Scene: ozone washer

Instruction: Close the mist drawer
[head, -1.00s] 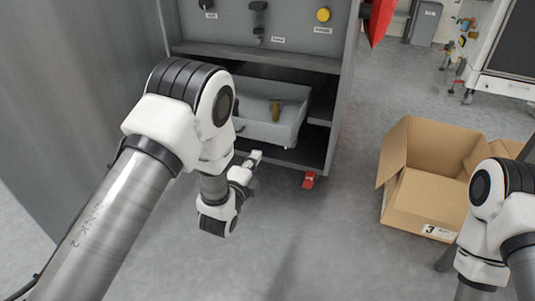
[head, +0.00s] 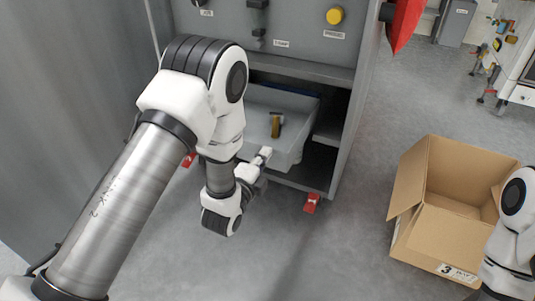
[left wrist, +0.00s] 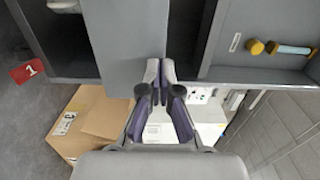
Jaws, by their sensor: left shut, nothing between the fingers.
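The mist drawer (head: 295,148) is a pale grey tray that stands partly out of the cabinet's lower bay in the head view. A small brass-coloured item (head: 276,126) lies inside it. My left gripper (head: 265,154) is at the drawer's front, by its outer face. Whether it touches the drawer, I cannot tell. In the left wrist view, the left gripper's fingers (left wrist: 160,72) are together with nothing between them, close to a grey panel. My right gripper is out of the head view; only part of the right arm shows at the right edge.
An open cardboard box (head: 430,235) stands on the floor at right. The floor between box and cabinet is clear.

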